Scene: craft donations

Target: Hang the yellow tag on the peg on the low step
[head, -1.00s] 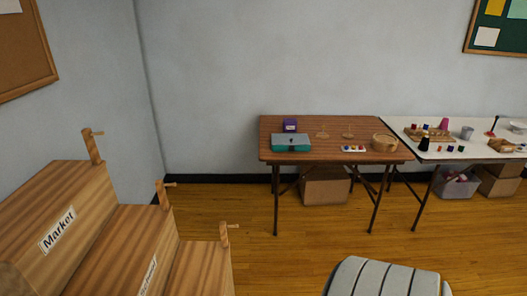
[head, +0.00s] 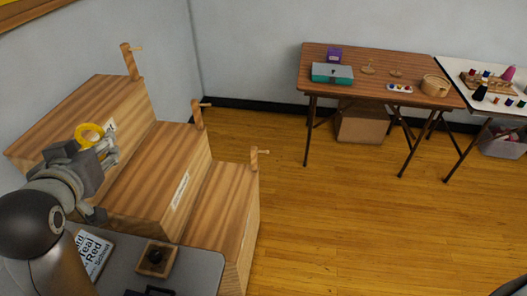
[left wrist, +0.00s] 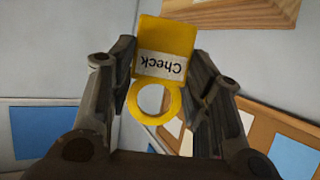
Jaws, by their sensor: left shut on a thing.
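My left gripper (head: 106,148) is at the left of the head view, in front of the tallest step. It is shut on the yellow tag (head: 88,133), whose ring shows there. In the left wrist view the tag (left wrist: 166,40) has a white label reading "Check" and a yellow ring (left wrist: 155,118), between the two fingers (left wrist: 160,65). The low step (head: 221,205) is the rightmost of three wooden steps. Its post (head: 254,160) stands at the far end with a small peg (head: 263,152) pointing right. The peg is bare, well to the right of the gripper. My right gripper is out of view.
The middle step (head: 160,165) and tallest step (head: 80,108) also carry posts with pegs. A grey table (head: 200,264) in front holds a printed sign (head: 94,250) and a small wooden tray (head: 157,271). A brown table (head: 375,72) stands at the back. Floor right of the steps is clear.

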